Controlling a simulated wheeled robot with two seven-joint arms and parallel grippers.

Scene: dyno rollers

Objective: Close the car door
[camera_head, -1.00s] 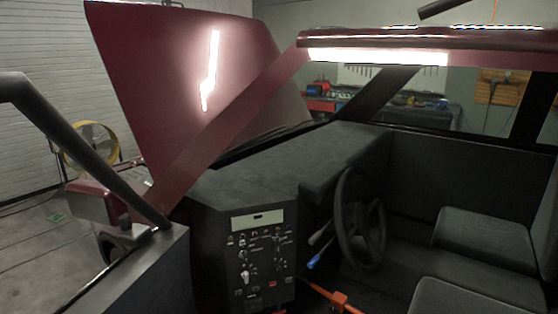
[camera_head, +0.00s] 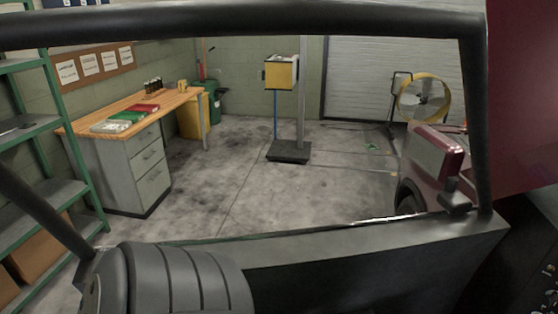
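The black car door (camera_head: 375,255) stretches across the lower part of the head view, with its open window frame (camera_head: 245,20) above it. The door's front post (camera_head: 474,120) stands at the right, beside the maroon car body (camera_head: 525,90). The rear edge and latch of the door do not show, so I cannot tell how far it stands from its opening. A dark ribbed round part at lower left hides some of the door. Neither of my grippers is in view.
Through the window frame I see a wooden-topped desk (camera_head: 140,107), green shelves (camera_head: 40,190) at the left, a yellow box on a stand (camera_head: 281,73) and a yellow fan (camera_head: 424,98). The grey floor (camera_head: 245,190) between them is mostly clear.

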